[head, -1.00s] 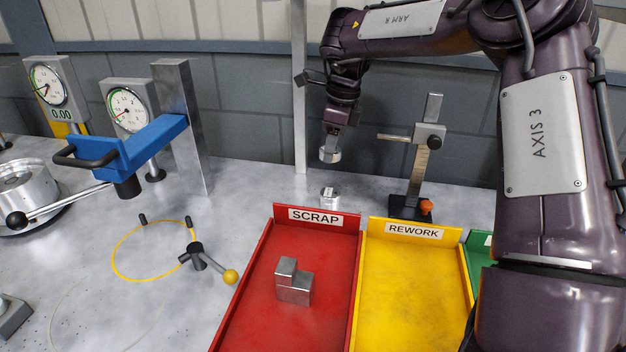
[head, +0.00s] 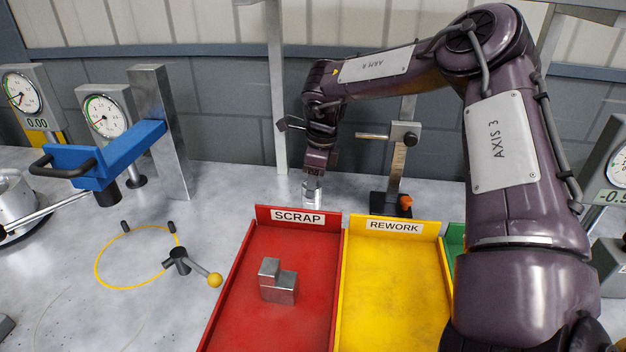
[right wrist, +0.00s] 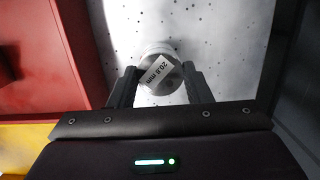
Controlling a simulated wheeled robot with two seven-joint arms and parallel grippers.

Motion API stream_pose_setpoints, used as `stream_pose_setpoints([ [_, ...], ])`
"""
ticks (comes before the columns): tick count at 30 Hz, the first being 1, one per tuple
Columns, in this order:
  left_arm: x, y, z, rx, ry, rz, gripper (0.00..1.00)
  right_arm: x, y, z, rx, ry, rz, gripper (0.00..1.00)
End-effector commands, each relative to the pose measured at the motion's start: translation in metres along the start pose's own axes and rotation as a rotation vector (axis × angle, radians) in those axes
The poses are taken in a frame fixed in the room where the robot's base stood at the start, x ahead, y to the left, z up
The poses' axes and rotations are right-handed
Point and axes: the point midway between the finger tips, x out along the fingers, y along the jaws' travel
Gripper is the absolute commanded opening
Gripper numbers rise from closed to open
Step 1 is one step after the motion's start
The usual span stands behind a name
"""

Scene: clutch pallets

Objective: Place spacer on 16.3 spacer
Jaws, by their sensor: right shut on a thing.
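My right gripper (head: 313,178) points down behind the red scrap bin and is shut on a metal spacer. In the right wrist view the held spacer (right wrist: 158,82) sits between both fingertips, and its label reads "20.8 mm". In the head view the held spacer and the standing spacer (head: 312,203) line up as one short silvery stack; I cannot tell whether they touch. In the right wrist view, a pale round rim shows just past the held spacer. The standing spacer's label is not readable. My left gripper is not in view.
The red scrap bin (head: 228,294) holds a stepped metal block (head: 279,283). The yellow rework bin (head: 390,290) looks empty. A height gauge (head: 398,165) stands close to the right of the stack. A blue clamp arm (head: 105,160) and dials are at left.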

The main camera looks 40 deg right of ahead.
Motion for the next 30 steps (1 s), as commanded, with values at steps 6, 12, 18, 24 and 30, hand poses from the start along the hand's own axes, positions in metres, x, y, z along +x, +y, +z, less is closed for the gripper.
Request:
stream_pose_setpoints([
  [6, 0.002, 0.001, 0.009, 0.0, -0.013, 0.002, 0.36, 0.002, 0.0, 0.0, 0.0, 0.0, 0.0, 0.63],
  [12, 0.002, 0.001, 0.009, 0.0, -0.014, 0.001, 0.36, 0.002, 0.0, -0.001, 0.0, 0.001, 0.0, 0.66],
  [18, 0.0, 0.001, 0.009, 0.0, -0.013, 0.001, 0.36, -0.006, 0.0, 0.001, -0.001, 0.0, -0.001, 0.66],
  [24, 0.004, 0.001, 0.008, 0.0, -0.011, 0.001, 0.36, -0.038, -0.001, 0.001, -0.002, -0.001, -0.004, 0.66],
  [30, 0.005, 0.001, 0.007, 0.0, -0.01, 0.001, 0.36, -0.067, 0.0, 0.0, 0.0, 0.002, -0.003, 0.66],
])
